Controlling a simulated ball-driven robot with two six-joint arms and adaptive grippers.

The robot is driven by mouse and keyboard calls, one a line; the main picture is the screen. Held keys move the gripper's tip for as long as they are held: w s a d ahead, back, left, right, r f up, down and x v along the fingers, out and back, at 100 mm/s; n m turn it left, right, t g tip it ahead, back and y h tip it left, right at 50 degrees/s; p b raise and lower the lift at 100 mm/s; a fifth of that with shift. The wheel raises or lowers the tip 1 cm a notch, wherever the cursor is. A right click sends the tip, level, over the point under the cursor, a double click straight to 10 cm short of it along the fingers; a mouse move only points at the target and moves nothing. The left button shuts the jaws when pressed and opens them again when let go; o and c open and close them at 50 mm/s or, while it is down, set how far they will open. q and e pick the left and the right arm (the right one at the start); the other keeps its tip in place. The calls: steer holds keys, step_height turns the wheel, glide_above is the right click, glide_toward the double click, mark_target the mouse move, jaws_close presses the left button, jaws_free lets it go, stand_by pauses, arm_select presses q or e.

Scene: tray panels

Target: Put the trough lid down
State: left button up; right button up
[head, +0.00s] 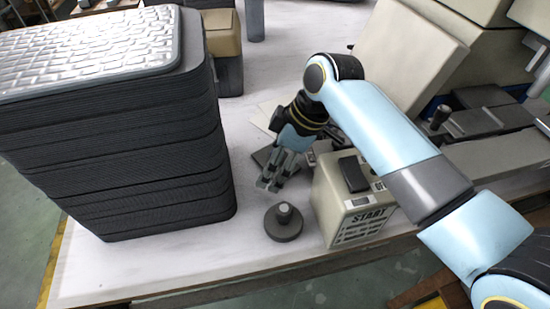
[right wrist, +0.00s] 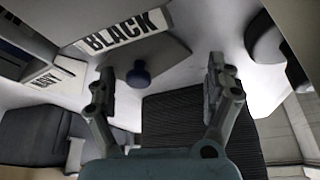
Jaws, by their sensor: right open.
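I cannot tell for sure which part is the trough lid. In the right wrist view a grey plate (right wrist: 165,55) with a dark blue knob (right wrist: 138,77) lies beside a label reading BLACK (right wrist: 122,33). In the head view a large beige panel (head: 410,52) stands tilted at the back right. My right gripper (head: 269,184) is open and points down over the table, left of the START box (head: 345,212). In the right wrist view its fingers (right wrist: 160,85) are apart, with nothing held between them. My left gripper is not in view.
A tall stack of dark trays (head: 120,150) with a silver textured top stands at the left. A dark round disc with a knob (head: 284,222) sits near the table's front edge. Grey machine parts (head: 490,120) fill the right side. The white table (head: 290,60) is clear toward the back middle.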

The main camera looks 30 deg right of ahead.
steer(key=p+v, duration=0.1)
steer(key=v, duration=1.1)
steer(key=shift+r, duration=0.2)
steer(key=shift+a, duration=0.1)
